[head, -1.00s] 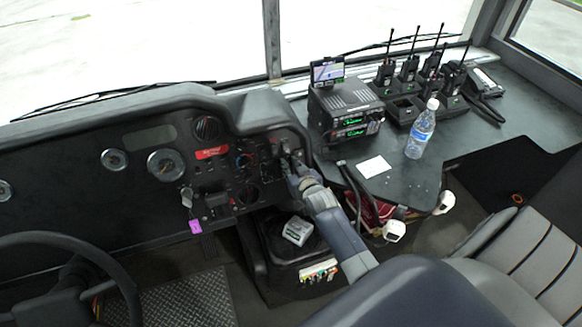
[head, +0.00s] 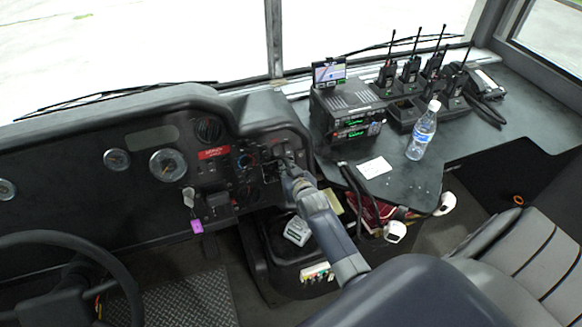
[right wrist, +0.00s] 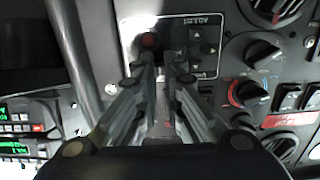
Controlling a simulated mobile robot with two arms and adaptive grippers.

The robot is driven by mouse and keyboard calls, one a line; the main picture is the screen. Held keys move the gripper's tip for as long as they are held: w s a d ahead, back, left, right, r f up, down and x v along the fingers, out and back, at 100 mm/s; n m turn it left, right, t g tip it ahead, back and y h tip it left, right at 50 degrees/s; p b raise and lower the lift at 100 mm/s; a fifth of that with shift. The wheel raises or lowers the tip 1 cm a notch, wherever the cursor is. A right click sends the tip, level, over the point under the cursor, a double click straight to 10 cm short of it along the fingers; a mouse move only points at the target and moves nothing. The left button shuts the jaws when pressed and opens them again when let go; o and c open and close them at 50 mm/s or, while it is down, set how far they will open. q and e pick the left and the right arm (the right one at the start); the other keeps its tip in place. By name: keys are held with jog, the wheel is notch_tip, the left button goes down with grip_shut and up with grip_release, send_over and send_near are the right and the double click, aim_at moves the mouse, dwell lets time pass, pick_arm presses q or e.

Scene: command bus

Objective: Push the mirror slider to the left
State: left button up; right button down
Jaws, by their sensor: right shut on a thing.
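The mirror panel (right wrist: 198,35) is a dark plate with a white outline, upside-down "ADJUST" lettering, arrow keys and a round reddish knob (right wrist: 148,41) in the right wrist view. My right gripper (right wrist: 164,68) points at this panel with its fingertips close together, just below the knob. It is shut on a small part there, apparently the mirror slider, which the fingertips mostly hide. In the head view my right gripper (head: 284,168) is at the right end of the dashboard, beside the dials. My left gripper is not in view.
Climate dials (right wrist: 262,52) and rocker switches (right wrist: 290,98) sit close to the right in the wrist view. In the head view, a radio (head: 346,112), a water bottle (head: 421,134) and several handsets stand on the side counter. The steering wheel (head: 62,240) is at the left.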

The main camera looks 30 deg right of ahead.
jog(key=shift+a, duration=0.15)
jog(key=c, duration=2)
grip_release()
jog(key=shift+a, duration=0.1)
jog(key=shift+o, duration=0.2)
jog(key=v, duration=1.2)
jog(key=shift+s+f, duration=0.1)
